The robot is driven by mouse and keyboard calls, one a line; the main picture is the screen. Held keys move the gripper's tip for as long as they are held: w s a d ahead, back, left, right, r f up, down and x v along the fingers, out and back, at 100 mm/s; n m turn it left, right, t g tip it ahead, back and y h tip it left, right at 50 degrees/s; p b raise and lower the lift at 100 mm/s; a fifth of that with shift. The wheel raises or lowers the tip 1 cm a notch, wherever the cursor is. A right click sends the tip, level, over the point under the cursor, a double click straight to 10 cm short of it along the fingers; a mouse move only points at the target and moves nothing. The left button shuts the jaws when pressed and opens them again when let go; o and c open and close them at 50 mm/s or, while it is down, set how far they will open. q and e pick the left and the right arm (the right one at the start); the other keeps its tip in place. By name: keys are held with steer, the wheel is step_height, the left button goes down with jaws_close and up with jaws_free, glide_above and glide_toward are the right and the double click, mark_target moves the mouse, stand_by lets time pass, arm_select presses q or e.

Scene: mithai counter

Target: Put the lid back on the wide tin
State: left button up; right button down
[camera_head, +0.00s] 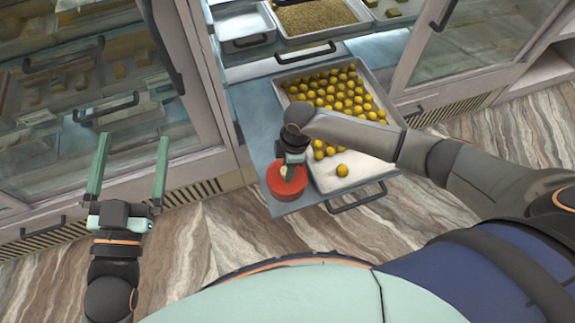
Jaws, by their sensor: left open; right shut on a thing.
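A round red tin (273,188) stands at the front left corner of the pulled-out drawer, left of the tray of sweets. Its red top looks like the lid, but my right gripper (291,174) covers part of it. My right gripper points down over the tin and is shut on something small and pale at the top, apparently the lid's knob. I cannot tell whether the lid is seated or slightly raised. My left gripper (133,140) is open and empty, well to the left, in front of the glass cabinet.
A metal tray (357,176) with several round yellow sweets sits in the drawer beside the tin. The drawer's dark handle (357,199) sticks out in front. Glass-fronted cabinets (85,100) stand on the left. The marbled floor (225,235) in front is clear.

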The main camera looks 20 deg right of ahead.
stand_by(0.4)
jaws_free()
stand_by(0.5)
steer(key=shift+r+p, duration=3.55)
steer(key=shift+p, duration=0.45)
steer(key=shift+c, duration=0.2)
jaws_close()
